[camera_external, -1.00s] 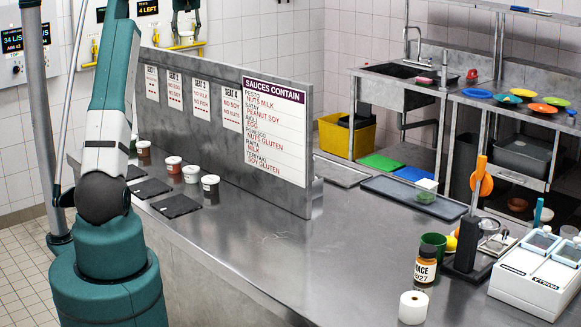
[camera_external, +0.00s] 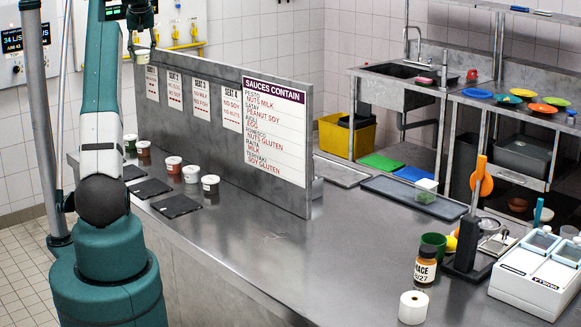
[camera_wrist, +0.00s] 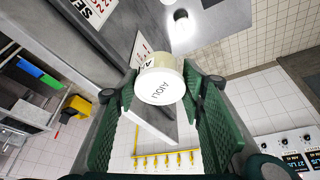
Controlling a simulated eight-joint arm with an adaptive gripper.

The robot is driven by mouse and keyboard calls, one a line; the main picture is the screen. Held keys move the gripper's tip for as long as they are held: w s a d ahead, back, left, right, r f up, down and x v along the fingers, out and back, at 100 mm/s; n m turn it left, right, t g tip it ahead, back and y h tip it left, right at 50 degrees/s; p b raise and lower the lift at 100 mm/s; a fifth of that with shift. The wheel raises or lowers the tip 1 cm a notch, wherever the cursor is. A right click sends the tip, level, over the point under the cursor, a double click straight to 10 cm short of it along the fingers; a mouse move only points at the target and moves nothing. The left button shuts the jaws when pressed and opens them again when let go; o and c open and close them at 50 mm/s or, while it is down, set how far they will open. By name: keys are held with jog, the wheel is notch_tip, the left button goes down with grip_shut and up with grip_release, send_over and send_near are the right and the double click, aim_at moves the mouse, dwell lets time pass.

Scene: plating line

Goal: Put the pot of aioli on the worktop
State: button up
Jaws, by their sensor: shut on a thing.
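The pot of aioli (camera_wrist: 160,86) is a pale tub with a white lid lettered AIOLI. It sits between the green fingers of my gripper (camera_wrist: 162,78) in the wrist view, and the gripper is shut on it. The steel worktop (camera_external: 300,250) runs below, well clear of the gripper.
The partition with the seat cards and sauces sign (camera_external: 275,125) stands along the worktop. Several other pots (camera_external: 190,174) and black mats (camera_external: 176,206) line its near side. The middle of the worktop is bare; an amber jar (camera_external: 425,266) and white roll (camera_external: 413,307) stand further right.

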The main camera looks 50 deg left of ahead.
jog(key=s+d+f+m+t+h+b, duration=0.1)
jog(key=d+f, duration=0.5)
jog(key=f, duration=0.8)
jog(key=s+d+f+m+b, duration=0.1)
jog(key=d+f+m+b, duration=0.3)
jog(key=f, duration=1.1)
jog(key=shift+s+d+m+t+h, duration=0.4)
jog(key=shift+d+m, duration=0.4)
jog(key=shift+d, duration=0.4)
jog(key=shift+f+b, duration=0.45)
jog(key=shift+f, duration=2.6)
jog(key=shift+f, duration=1.9)
jog(key=shift+f, duration=0.15)
jog(key=o, duration=0.9)
